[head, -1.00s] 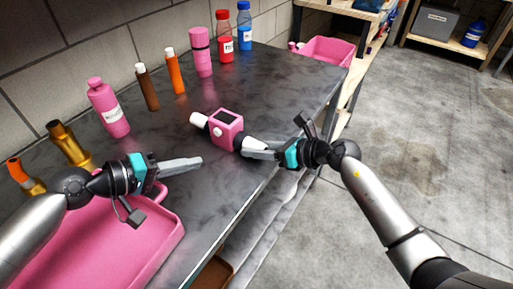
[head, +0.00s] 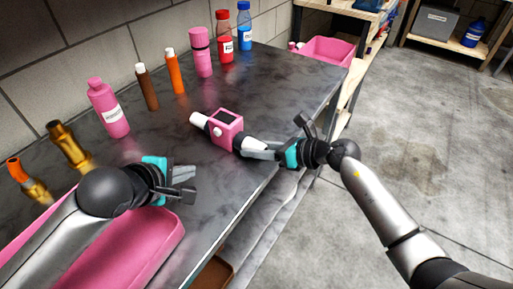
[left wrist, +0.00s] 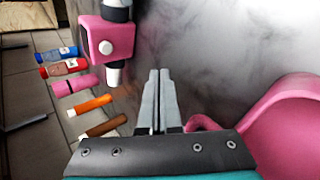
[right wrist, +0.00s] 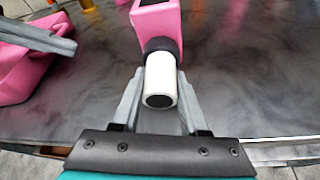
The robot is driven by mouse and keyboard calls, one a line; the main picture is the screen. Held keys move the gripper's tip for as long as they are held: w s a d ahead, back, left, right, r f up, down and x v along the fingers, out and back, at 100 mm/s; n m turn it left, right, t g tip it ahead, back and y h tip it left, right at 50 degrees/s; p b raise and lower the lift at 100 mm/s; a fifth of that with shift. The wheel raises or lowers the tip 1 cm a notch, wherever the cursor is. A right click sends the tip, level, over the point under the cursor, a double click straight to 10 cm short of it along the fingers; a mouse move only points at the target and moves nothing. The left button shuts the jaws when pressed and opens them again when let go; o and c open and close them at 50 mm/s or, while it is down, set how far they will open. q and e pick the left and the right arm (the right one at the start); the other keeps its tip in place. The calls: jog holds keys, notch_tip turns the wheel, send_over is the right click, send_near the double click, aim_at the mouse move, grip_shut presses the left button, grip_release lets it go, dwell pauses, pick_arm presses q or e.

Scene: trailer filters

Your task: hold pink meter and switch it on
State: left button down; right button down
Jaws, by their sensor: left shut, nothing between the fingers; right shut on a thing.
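The pink meter (head: 224,130) is a box with a dark screen on top, a round white button on its side and a white pipe end on each side. It lies at the middle of the dark table. My right gripper (head: 252,150) is shut on the meter's near white end, which shows between the fingers in the right wrist view (right wrist: 160,82). My left gripper (head: 190,181) is shut and empty, above the table to the left of the meter. In the left wrist view the meter (left wrist: 108,38) is beyond the fingertips, with its white button facing the camera.
A pink tray (head: 150,240) lies at the near left, below my left arm. Brass fittings (head: 68,145) and a row of bottles and tubes, including a pink bottle (head: 108,108), stand along the wall. The table between the tray and meter is clear.

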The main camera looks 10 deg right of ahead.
pick_arm(q)
jog(key=shift+w+a+r+n+t+y, duration=0.25)
jog(key=shift+r+n+y, duration=0.1)
jog(key=shift+n, duration=0.25)
jog(key=shift+w+a+r+n+t+y, duration=0.15)
jog(key=shift+a+r+n+t+y, duration=0.15)
jog(key=shift+n, duration=0.3)
send_near(217, 137)
jog(key=shift+a+f+x, duration=0.1)
jog(key=shift+x, duration=0.85)
jog(key=shift+a+f+x, duration=0.1)
jog(key=shift+f+x, duration=0.05)
jog(key=shift+x, duration=0.8)
jog(key=shift+d, duration=0.1)
jog(key=shift+w+d, duration=0.3)
jog(key=shift+d, duration=0.05)
dwell(0.4)
jog(key=shift+s+a, duration=0.45)
jog(key=shift+s+a, duration=0.1)
